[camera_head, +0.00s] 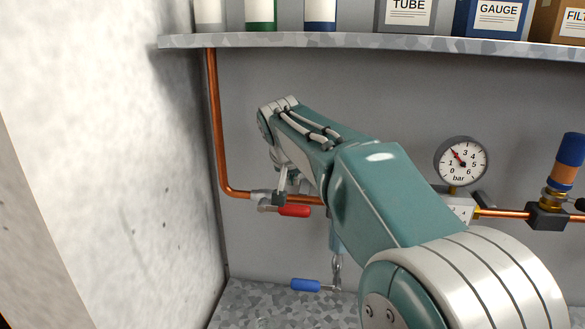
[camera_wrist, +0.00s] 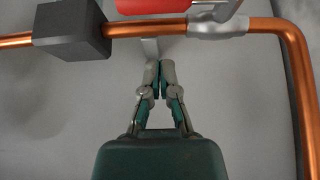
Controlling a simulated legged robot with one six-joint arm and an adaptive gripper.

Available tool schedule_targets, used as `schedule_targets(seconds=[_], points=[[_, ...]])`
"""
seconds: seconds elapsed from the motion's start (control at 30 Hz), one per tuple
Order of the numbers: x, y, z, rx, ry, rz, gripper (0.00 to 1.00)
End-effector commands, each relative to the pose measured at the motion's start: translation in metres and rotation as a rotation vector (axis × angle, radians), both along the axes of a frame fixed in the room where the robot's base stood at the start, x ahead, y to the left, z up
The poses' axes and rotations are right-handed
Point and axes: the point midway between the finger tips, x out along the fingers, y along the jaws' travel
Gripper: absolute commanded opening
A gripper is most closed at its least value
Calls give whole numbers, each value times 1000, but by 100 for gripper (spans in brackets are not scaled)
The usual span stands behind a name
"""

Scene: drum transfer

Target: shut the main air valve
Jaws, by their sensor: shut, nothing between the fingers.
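A valve (camera_head: 264,197) sits in the copper pipe at the lower left of the head view. Its red lever (camera_head: 294,211) lies lengthwise along the pipe; the lever also shows at the top edge of the wrist view (camera_wrist: 150,6), partly cut off. The valve's silver body (camera_wrist: 217,25) is in the wrist view near the pipe bend. My gripper (camera_head: 279,194) is close to the valve and red lever in the head view. In the wrist view its fingertips (camera_wrist: 160,63) are together and empty, with the pipe and lever beyond them. Contact cannot be told.
The copper pipe (camera_head: 215,120) drops along the left corner. A blue lever (camera_head: 305,285) is lower, on a small branch. A gauge (camera_head: 461,161), its needle pointing upper left, is at right. A shelf (camera_head: 360,41) overhangs above. A dark block (camera_wrist: 70,30) clamps the pipe.

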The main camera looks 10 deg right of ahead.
Motion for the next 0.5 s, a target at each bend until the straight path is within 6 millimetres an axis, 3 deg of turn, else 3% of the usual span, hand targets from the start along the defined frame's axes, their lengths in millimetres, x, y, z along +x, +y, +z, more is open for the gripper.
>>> schedule_targets(seconds=[0.23, 0.5], points=[[-2, -1, -35, 1, 2, 0, 0], [-4, 1, -46, 0, 0, 0, 0]])
